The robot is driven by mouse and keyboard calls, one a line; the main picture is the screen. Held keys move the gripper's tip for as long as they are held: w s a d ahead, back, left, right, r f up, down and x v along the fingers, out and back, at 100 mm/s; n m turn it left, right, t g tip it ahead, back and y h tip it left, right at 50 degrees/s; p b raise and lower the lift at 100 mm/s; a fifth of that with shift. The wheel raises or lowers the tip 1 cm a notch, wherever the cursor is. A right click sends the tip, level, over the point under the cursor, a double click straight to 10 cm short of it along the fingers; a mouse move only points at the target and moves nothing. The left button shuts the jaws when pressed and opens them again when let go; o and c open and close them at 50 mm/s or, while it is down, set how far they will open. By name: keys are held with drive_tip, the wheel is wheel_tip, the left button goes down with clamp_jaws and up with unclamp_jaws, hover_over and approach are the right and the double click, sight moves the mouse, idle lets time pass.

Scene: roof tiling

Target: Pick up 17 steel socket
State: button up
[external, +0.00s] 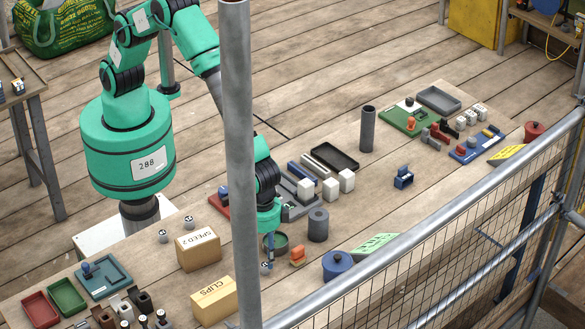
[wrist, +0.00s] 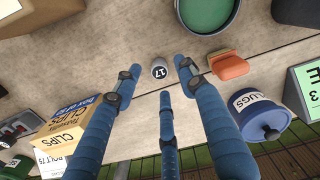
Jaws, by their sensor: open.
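The 17 socket (wrist: 159,71), a small grey cylinder with a white "17" on its dark top face, stands on the wooden table in the wrist view. My gripper (wrist: 160,82) is open, its blue fingers spread around the socket's place in that view, with none seen touching it. In the external view my gripper (external: 267,252) points down near the table, partly behind a scaffold pole. Whether the small piece at its fingertips there is the socket, I cannot tell.
A green round container (wrist: 207,12) and an orange block (wrist: 228,65) lie close right of the socket. A blue lugs pot (wrist: 262,115) is further right. A clips box (wrist: 70,128) is at left. A grey pole (external: 238,150) stands in front of my arm in the external view.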

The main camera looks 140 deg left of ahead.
sight(265, 264)
drive_tip(key=shift+w+d+f+b, duration=0.1)
drive_tip(key=shift+f+b, duration=0.1)
drive_tip(key=shift+f, duration=0.95)
drive_tip(key=shift+w+f+b, duration=0.1)
drive_tip(key=shift+f+b, duration=0.1)
drive_tip(key=shift+f, duration=0.95)
clamp_jaws()
